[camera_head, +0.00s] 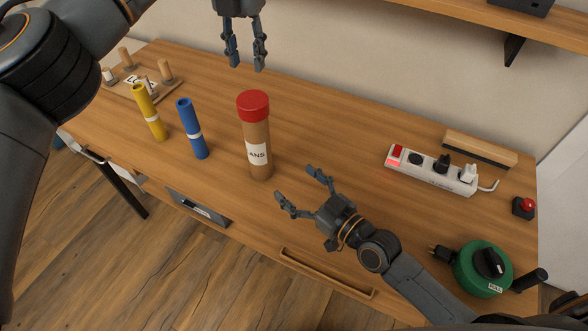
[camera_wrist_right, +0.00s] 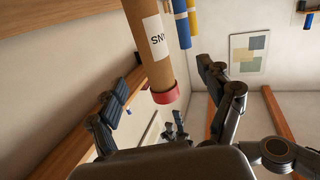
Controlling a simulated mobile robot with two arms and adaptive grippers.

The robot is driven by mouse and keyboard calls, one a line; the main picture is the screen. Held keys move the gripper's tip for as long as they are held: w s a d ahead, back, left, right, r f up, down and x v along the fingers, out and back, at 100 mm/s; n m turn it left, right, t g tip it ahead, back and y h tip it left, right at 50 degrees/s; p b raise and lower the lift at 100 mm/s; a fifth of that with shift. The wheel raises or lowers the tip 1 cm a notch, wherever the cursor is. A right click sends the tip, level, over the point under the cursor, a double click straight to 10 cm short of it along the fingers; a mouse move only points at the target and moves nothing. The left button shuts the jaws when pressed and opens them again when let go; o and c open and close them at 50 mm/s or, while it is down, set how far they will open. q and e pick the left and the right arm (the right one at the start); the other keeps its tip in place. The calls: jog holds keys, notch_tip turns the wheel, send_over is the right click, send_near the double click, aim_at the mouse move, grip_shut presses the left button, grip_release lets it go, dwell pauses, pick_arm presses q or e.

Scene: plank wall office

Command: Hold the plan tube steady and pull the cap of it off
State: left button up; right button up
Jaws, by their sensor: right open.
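The plan tube (camera_head: 257,135) is brown cardboard with a white label and a red cap (camera_head: 253,104) on its top end. It stands upright on the desk. My left gripper (camera_head: 246,68) hangs above the cap, fingers down and apart, empty and clear of it. My right gripper (camera_head: 293,183) is open, low to the right of the tube, its fingers pointing toward the tube. In the right wrist view the tube (camera_wrist_right: 146,45) appears upside down with its cap (camera_wrist_right: 166,95), between the spread fingers in the picture. No contact shows.
A blue roll (camera_head: 192,130) and a yellow roll (camera_head: 149,112) stand left of the tube on the desk (camera_head: 330,130). A wooden peg board (camera_head: 120,88) is behind them. A power strip (camera_head: 430,172) and a green cable reel (camera_head: 482,270) lie to the right.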

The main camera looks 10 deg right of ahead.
aim_at(264, 144)
jog(key=shift+m+t+h, duration=0.3)
jog(key=shift+m+t, duration=0.3)
jog(key=shift+t, duration=0.1)
jog(key=x, duration=0.5)
jog(key=r+x, duration=0.1)
jog(key=x, duration=1)
jog(key=shift+w+d+r, duration=0.3)
jog(key=shift+w, duration=0.15)
jog(key=shift+c, duration=0.4)
